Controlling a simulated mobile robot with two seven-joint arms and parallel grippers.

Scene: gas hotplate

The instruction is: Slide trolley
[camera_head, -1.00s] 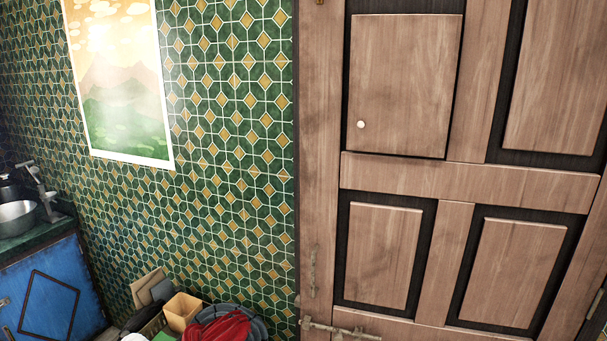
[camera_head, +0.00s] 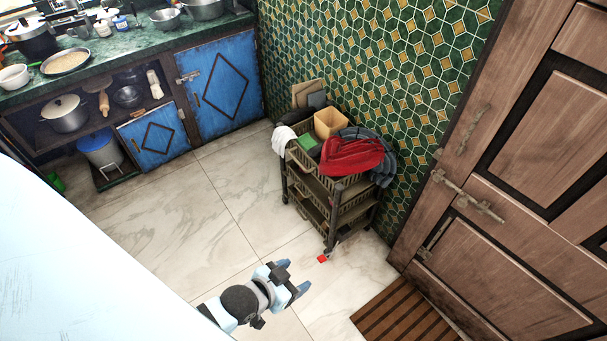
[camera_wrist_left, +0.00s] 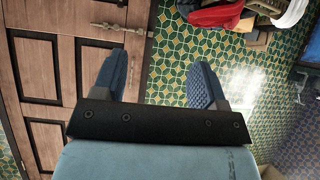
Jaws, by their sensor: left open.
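The trolley (camera_head: 318,198) is a dark, tiered basket rack on castors, standing against the green tiled wall. Its top holds a red cloth (camera_head: 351,157), a tan box (camera_head: 331,122) and a grey cloth. My left gripper (camera_head: 297,277) is open and empty, in front of and below the trolley, apart from it. In the left wrist view the open blue fingers (camera_wrist_left: 160,78) have nothing between them, and part of the trolley's load shows at the top right. My right gripper is out of view.
A small red marker (camera_head: 322,259) lies on the floor by the trolley's front castor. A wooden door (camera_head: 500,210) stands at the right, with a slatted wooden mat (camera_head: 405,315) before it. Blue cabinets (camera_head: 220,85) line the back left. The tiled floor left of the trolley is clear.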

